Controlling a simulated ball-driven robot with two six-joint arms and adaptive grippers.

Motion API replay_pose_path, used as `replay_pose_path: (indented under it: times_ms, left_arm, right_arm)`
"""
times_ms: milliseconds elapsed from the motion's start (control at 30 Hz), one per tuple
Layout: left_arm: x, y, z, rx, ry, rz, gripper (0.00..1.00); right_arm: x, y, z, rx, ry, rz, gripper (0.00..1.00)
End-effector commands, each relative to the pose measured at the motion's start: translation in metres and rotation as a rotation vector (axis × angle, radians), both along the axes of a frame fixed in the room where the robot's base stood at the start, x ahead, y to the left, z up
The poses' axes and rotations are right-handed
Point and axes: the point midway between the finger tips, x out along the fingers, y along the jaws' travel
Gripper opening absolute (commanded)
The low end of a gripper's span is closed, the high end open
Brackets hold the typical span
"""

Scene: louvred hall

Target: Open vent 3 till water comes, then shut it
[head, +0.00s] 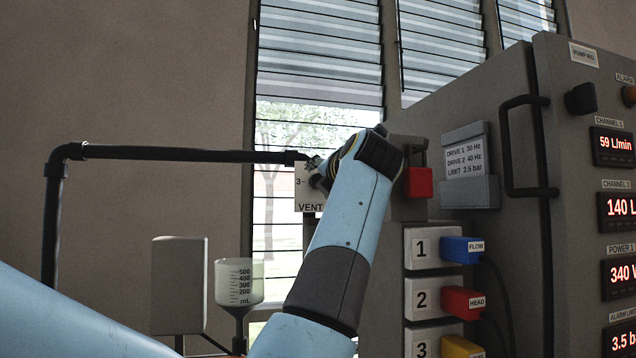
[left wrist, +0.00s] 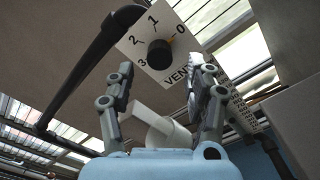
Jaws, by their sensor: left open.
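The white vent plate (head: 312,196) hangs on a black pipe, reads "VENT", and is partly hidden by my arm in the head view. In the left wrist view the plate (left wrist: 177,72) has marks 0 to 3 around a black knob (left wrist: 160,54). A small orange mark on the knob is on the side towards 0. The vent's own number is not readable. My left gripper (head: 320,178) is at the plate; in its wrist view the gripper (left wrist: 165,82) has its fingers apart, below the knob, with nothing held. No water is visible. My right gripper is not in view.
A measuring cup (head: 239,283) marked in mL stands below the pipe (head: 180,154). A grey box (head: 178,285) is beside it. The pump rig cabinet (head: 490,150) with a handle, red block, numbered sockets and displays fills the right. A pale cylinder (left wrist: 160,130) shows behind the fingers.

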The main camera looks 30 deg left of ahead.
Motion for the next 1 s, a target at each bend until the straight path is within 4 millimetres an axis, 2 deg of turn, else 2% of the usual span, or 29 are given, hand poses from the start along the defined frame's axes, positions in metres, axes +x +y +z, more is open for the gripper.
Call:
replay_pose_path:
  times_ms: [233, 933, 1000]
  left_arm:
    - [0.022, 0.028, 0.0, 0.001, 0.0, 0.002, 0.54]
    - [0.034, 0.041, 0.0, 0.0, -0.001, 0.001, 0.54]
    - [0.034, 0.041, 0.0, 0.0, -0.001, 0.001, 0.47]
  right_arm:
    - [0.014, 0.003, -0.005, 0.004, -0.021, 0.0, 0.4]
    - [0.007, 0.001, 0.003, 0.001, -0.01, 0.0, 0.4]
    - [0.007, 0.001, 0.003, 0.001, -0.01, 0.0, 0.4]
